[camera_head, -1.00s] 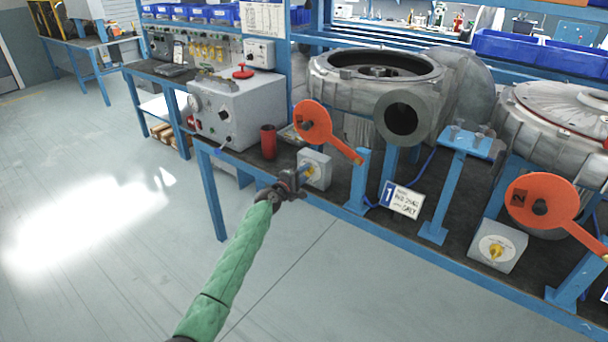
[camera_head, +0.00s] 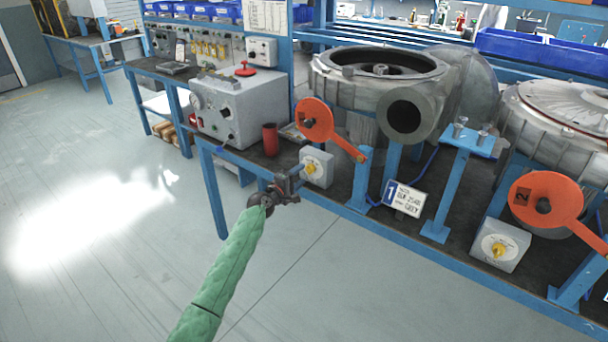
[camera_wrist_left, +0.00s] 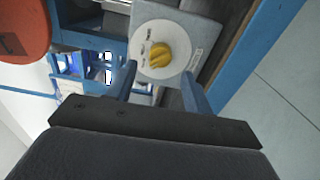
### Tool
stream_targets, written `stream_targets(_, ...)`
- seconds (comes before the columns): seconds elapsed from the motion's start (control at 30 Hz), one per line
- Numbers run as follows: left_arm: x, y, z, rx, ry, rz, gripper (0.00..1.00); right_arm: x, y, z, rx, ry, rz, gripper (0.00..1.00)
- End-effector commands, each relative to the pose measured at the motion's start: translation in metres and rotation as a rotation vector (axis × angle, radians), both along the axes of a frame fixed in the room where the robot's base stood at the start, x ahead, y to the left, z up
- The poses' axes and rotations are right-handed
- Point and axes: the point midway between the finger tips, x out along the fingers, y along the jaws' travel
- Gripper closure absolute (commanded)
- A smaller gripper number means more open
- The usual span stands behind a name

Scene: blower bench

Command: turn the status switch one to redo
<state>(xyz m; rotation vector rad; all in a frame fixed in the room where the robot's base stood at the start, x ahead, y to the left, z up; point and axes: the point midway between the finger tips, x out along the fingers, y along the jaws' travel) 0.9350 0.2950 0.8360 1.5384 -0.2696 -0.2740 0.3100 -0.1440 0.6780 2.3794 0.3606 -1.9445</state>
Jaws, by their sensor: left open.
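The status switch one is a grey box (camera_head: 317,167) with a white round dial and a yellow knob (camera_head: 309,169), near the bench's front edge beside the orange lever marked 1. In the left wrist view the yellow knob (camera_wrist_left: 159,55) sits on its white dial (camera_wrist_left: 143,66), beyond the fingertips. The dial's lettering is too small to read. My left gripper (camera_head: 294,184) is just in front of the box, a little below the knob and apart from it. Its two blue fingers (camera_wrist_left: 160,82) are open and empty. My right gripper is not in view.
The orange lever (camera_head: 316,120) rises behind the switch, with a blue post (camera_head: 360,180) to the right. A red cup (camera_head: 270,140) and a grey control box (camera_head: 240,108) stand left. A second switch box (camera_head: 499,245) is farther right. The floor in front is clear.

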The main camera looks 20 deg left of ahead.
Motion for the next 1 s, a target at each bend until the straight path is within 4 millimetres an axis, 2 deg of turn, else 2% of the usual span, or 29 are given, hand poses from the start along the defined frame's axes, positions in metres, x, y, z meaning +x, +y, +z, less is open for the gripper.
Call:
stream_targets(0.1,-0.017,0.006,-0.002,0.001,0.000,0.000,0.49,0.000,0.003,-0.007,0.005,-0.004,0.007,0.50)
stream_targets(0.33,-0.036,0.013,-0.001,-0.001,0.000,0.000,0.49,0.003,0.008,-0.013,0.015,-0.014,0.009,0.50)
stream_targets(0.83,-0.038,0.014,0.000,0.000,0.000,0.000,0.49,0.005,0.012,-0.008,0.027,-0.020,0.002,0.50)
stream_targets(1.0,-0.038,0.012,-0.002,0.053,-0.012,-0.007,0.49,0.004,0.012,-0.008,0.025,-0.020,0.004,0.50)
